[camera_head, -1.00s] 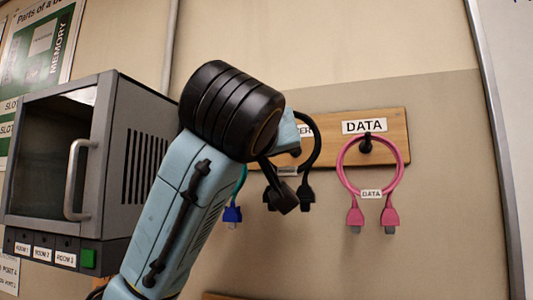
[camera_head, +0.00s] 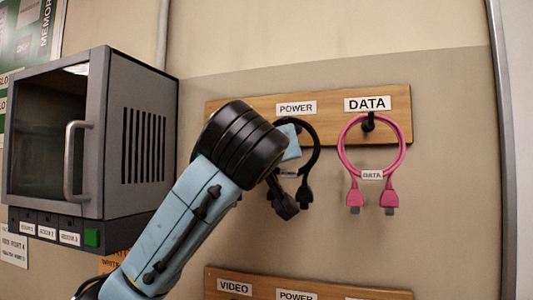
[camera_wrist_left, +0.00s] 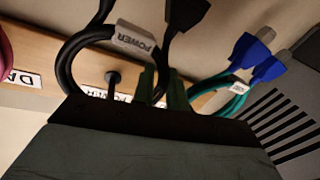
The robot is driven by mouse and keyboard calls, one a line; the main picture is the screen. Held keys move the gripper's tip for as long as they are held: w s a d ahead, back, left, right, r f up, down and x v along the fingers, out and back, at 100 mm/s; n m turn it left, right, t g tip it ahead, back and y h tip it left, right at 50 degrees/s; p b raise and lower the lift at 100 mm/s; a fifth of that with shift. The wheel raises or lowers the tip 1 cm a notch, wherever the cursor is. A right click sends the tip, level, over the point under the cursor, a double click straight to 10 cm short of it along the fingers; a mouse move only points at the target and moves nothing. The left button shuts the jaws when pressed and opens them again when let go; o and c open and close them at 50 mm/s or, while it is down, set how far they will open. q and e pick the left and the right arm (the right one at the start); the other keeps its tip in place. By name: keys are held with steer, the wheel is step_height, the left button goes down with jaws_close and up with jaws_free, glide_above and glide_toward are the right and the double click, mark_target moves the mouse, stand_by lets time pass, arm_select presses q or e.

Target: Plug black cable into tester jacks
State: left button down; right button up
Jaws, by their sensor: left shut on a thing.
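The black cable (camera_head: 318,150) is a loop with two black plugs, in front of the upper wooden board (camera_head: 335,109) by its POWER label (camera_head: 296,107). My left gripper (camera_wrist_left: 164,88) is shut on it. The cable's loop (camera_wrist_left: 68,62) and its POWER tag (camera_wrist_left: 135,39) show beside the fingers in the left wrist view. A peg (camera_wrist_left: 112,78) shows there too; I cannot tell if the loop is still around it. In the head view my wrist hides the fingers. A lower wooden board (camera_head: 262,279) carries VIDEO and POWER labels; no jacks show. My right gripper is not in view.
A pink DATA cable (camera_head: 342,151) hangs on its peg right of the black one. A teal cable (camera_wrist_left: 232,101) with blue plugs is close to my left gripper. A grey cabinet (camera_head: 145,95) stands left of my arm. The wall between the boards is clear at right.

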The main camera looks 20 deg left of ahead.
arm_select(q)
steer(key=c, duration=1.4)
jaws_free()
steer(key=shift+f, duration=0.1)
